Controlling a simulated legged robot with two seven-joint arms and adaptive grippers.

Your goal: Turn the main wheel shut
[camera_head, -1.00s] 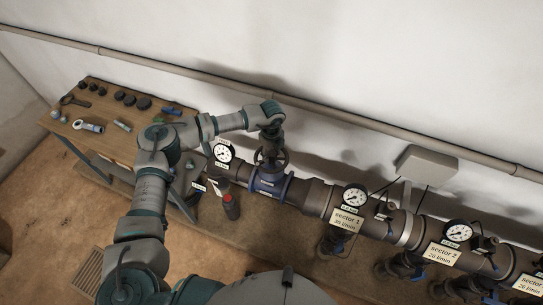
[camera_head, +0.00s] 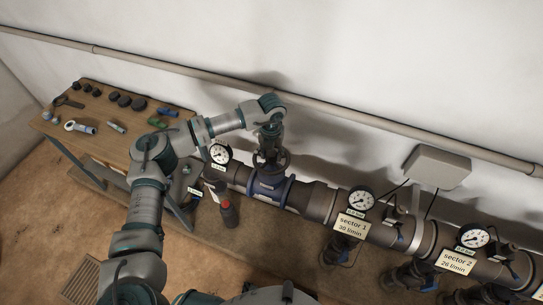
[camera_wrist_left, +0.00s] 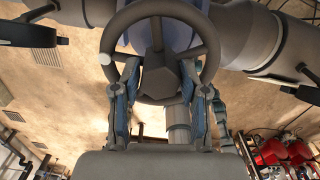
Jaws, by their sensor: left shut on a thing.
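The main wheel (camera_head: 286,157) is a dark grey handwheel on top of the blue valve body (camera_head: 268,186), in the pipe line at the middle of the head view. In the left wrist view the wheel (camera_wrist_left: 209,30) fills the top centre as a thick ring with a pale knob on its left rim. My left gripper (camera_wrist_left: 160,78) is shut on the wheel, with a finger on each side of its hub and near rim. In the head view the gripper (camera_head: 270,143) points down onto the wheel and partly hides it. My right gripper is in neither view.
A wooden bench (camera_head: 98,135) with fittings and tools stands at the left. A gauge (camera_head: 219,154) sits left of the valve, and a dark red-capped bottle (camera_head: 229,214) stands below it. The sector 1 sign (camera_head: 351,226) and sector 2 sign (camera_head: 456,261) hang along the pipe at right.

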